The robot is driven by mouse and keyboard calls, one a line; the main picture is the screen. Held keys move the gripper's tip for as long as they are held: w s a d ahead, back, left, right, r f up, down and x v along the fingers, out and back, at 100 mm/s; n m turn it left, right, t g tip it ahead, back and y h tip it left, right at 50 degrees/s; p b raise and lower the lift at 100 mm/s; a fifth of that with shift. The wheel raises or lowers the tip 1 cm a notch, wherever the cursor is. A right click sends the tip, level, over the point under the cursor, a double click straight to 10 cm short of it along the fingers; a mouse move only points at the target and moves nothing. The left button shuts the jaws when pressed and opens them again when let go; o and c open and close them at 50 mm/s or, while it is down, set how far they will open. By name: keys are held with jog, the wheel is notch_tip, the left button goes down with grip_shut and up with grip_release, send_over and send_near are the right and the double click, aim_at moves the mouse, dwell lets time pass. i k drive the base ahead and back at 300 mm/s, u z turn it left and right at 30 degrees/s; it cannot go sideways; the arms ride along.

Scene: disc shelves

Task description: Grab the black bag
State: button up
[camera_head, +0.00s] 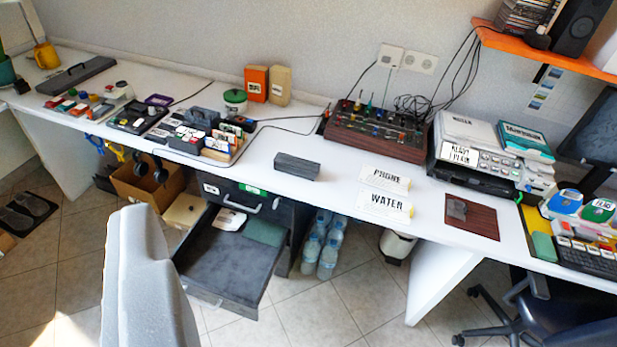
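No thing in view is clearly a black bag. No gripper fingers are in view, so I cannot see where my gripper is relative to these things.
A long white desk (330,150) runs along the wall. An open grey drawer (225,268) juts out below it, with water bottles (328,250) beside it. A large grey shape (145,280) stands in the foreground. A dark office chair (560,318) is at bottom right.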

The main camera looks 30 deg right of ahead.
aim_at(287, 163)
jog(key=z, duration=2.65)
jog(key=i, duration=2.05)
jog(key=u, duration=1.7)
jog(key=i, duration=0.1)
jog(key=u, duration=1.35)
